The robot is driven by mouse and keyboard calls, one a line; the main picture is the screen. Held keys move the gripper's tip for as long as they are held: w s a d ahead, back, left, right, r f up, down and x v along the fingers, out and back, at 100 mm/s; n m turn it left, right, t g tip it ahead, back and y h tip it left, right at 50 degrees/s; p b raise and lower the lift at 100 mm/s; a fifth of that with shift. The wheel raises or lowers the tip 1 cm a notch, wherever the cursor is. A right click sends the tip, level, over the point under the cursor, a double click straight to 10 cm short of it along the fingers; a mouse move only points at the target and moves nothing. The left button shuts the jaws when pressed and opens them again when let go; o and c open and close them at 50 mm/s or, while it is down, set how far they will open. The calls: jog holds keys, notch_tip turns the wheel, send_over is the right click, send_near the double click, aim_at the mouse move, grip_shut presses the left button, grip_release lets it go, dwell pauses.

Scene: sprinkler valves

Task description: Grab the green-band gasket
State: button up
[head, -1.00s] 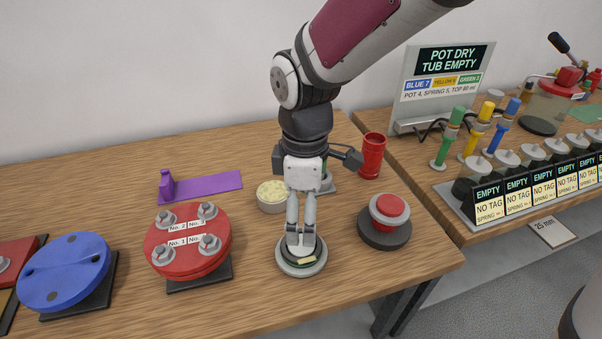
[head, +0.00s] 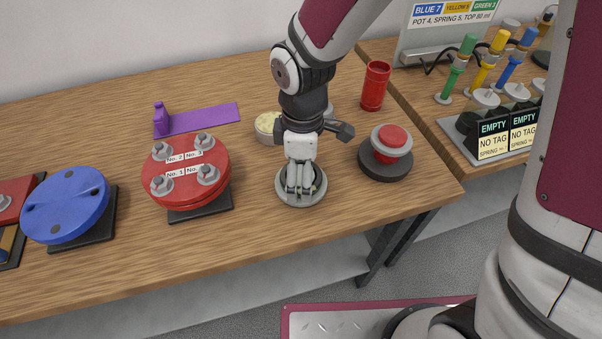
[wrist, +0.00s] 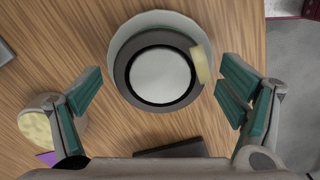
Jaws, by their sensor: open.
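A round pale grey-green dish (wrist: 120,42) sits on the table, and its rim also shows in the head view (head: 302,203). On it lies a dark grey ring (wrist: 123,72) around a pale disc, with a cream tab (wrist: 203,63) at its right edge.
A red button on a dark base (head: 390,150) stands close right of the dish, with a red cup (head: 375,86) behind. A cream-filled bowl (head: 267,127) is behind left. A red round plate with knobs (head: 186,172) stands left. The table's front edge is near.

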jog(key=c, duration=1.2)
jog(key=shift+r, duration=0.6)
notch_tip(320, 180, up, 2)
jog(key=shift+r, duration=0.2)
jog(key=s+b, duration=0.1)
jog(key=s, duration=0.4)
jog(key=s+r+b, duration=0.1)
jog(key=s+b, duration=0.1)
jog(key=s, duration=0.3)
jog(key=s+b, duration=0.2)
jog(key=s, duration=0.4)
jog(key=shift+d+r, duration=0.2)
